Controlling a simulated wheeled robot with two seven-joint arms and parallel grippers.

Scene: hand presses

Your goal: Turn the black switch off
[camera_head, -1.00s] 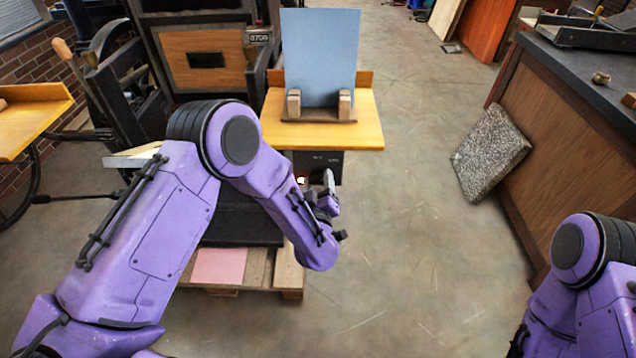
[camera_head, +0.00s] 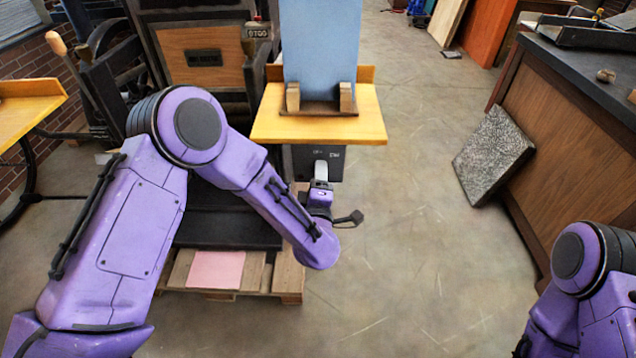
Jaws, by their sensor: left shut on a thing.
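The dark control box (camera_head: 303,166) hangs under the yellow shelf, with small pale markings on its front. My left gripper (camera_head: 321,170) reaches up to the front of this box. Its fingers are shut at the box face. The black switch is hidden behind the fingers, so I cannot see its position. My right arm shows at the lower right, but its gripper is out of view.
The yellow shelf (camera_head: 262,126) carries a blue panel (camera_head: 320,45) between wooden blocks, just above my left gripper. A wooden pallet (camera_head: 290,275) lies below. A speckled slab (camera_head: 492,155) leans on the brown cabinet (camera_head: 555,150) at right. The middle floor is clear.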

